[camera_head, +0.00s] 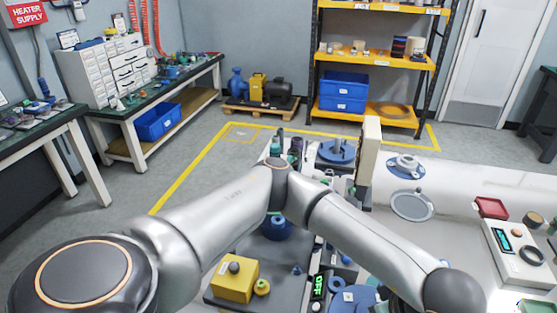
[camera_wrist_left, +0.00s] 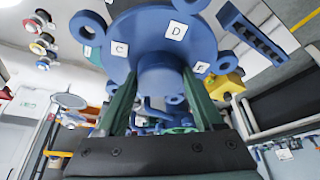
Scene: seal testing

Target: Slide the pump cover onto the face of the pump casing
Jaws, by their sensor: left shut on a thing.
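The pump cover (camera_wrist_left: 145,32) is a blue disc with ring-shaped lugs and white letter labels, among them C and D. It fills the upper middle of the left wrist view. My left gripper (camera_wrist_left: 163,80) is shut on the cover's central boss. In the head view my arm hides much of the bench, and neither gripper can be made out. A blue lugged part (camera_head: 352,298) shows at the bottom edge there; I cannot tell whether it is the cover or the casing. A rounded blue body (camera_head: 275,229) is partly hidden under my arm. The casing cannot be identified for certain.
A yellow block (camera_head: 233,282) stands on a dark plate at the front. A blue disc with an upright shaft (camera_head: 337,151) and a tall pale panel (camera_head: 370,150) stand beyond my arm.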

